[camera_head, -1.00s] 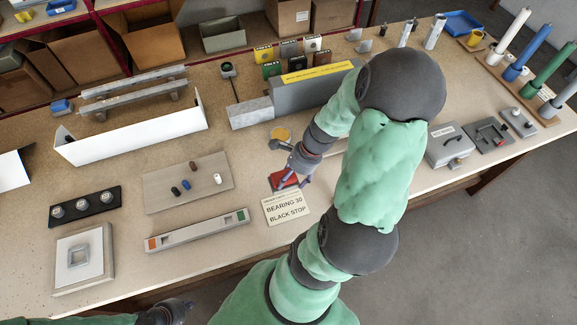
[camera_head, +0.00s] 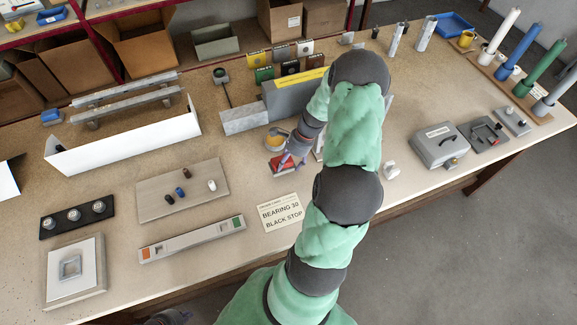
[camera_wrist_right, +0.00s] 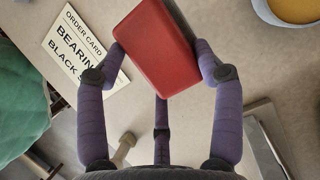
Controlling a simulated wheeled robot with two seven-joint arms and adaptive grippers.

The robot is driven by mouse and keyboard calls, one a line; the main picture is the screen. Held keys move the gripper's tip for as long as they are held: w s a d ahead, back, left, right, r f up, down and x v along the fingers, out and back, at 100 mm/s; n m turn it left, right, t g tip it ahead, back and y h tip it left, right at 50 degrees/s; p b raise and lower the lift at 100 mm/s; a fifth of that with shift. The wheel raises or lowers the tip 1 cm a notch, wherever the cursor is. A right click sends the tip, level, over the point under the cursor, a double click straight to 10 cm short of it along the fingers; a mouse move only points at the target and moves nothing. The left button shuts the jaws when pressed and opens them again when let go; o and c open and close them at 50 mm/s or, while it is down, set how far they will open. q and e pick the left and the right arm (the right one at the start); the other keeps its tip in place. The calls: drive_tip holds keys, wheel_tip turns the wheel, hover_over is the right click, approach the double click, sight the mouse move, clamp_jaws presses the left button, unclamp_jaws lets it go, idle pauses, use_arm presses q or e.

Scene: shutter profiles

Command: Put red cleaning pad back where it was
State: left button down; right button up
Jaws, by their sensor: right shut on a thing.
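The red cleaning pad (camera_head: 281,167) is a small red block, near the middle of the bench in the head view. It also shows large in the right wrist view (camera_wrist_right: 157,45). My right gripper (camera_head: 287,160) is shut on it, with purple fingers on both sides (camera_wrist_right: 160,50). The pad's height above the bench is hard to tell. The order card (camera_head: 281,212), reading "BEARING 30 BLACK STOP", lies in front of the pad. My left gripper (camera_head: 170,317) is a dark shape cut off at the bottom edge; its fingers are not clear.
A round dish with yellow content (camera_head: 276,139) stands just behind the pad. Behind it is a grey box with a yellow label (camera_head: 290,95). A board with small pegs (camera_head: 150,200) and a long grey profile (camera_head: 192,239) lie to the left.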

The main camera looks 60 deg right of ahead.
sight(289, 166)
drive_tip(key=shift+w+d+f, duration=0.1)
drive_tip(key=shift+d+f, duration=0.1)
drive_tip(key=shift+f, duration=1.55)
drive_tip(key=shift+f+b, duration=0.15)
drive_tip(key=shift+b, duration=0.15)
drive_tip(key=o, duration=1)
drive_tip(key=shift+p+v, duration=0.45)
drive_tip(key=shift+v, duration=3.45)
drive_tip(key=shift+a, duration=0.1)
